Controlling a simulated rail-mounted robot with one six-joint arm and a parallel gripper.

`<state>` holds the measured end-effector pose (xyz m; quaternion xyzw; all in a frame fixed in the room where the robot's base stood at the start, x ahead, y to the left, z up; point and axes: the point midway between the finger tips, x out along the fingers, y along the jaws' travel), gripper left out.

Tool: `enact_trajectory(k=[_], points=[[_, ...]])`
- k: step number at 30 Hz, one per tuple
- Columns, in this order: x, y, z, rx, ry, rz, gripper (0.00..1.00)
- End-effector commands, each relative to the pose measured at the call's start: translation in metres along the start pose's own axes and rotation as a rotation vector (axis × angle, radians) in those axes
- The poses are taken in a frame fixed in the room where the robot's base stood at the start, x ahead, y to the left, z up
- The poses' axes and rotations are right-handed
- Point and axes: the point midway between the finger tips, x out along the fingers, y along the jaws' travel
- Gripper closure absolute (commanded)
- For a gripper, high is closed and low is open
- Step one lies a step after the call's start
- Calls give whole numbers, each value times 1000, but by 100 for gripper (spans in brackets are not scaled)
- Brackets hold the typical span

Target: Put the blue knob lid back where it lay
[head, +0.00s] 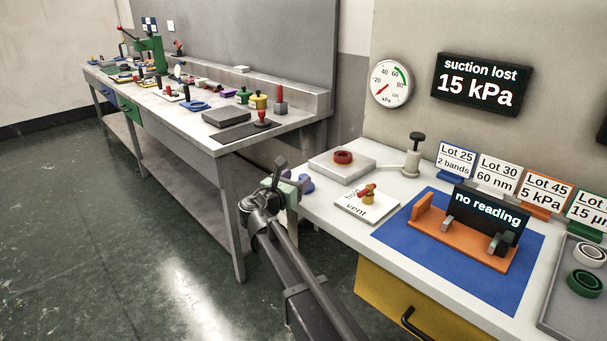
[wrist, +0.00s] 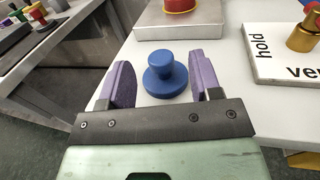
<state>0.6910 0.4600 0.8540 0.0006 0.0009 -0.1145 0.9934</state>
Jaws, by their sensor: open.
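The blue knob lid (wrist: 166,76) is a round blue disc with a knob on top. In the wrist view it sits upright on the white table top, close to the table's left edge. My gripper (wrist: 160,84) is open, with its two purple fingers on either side of the lid and gaps visible beside it. In the head view my gripper (head: 294,184) is at the near left corner of the white table, and the blue lid (head: 307,184) shows partly behind it.
A hold/vent plate (head: 366,206) with a brass valve is to the right. A blue mat (head: 482,285) bears an orange fixture (head: 462,246). A grey workbench (head: 272,132) stands left, across a gap.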

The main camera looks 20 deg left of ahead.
Motion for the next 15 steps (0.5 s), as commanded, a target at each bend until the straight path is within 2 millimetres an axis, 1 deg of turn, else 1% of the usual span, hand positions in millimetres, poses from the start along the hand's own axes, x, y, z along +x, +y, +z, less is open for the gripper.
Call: enact_trajectory(k=[1,3,7,10,15], points=[[-16,-2,0,0,0,3,42],[-35,-2,0,0,-1,2,42],[-62,0,1,-1,-1,3,42],[-72,0,1,-1,-2,0,42],[-75,1,1,-1,-2,0,42]])
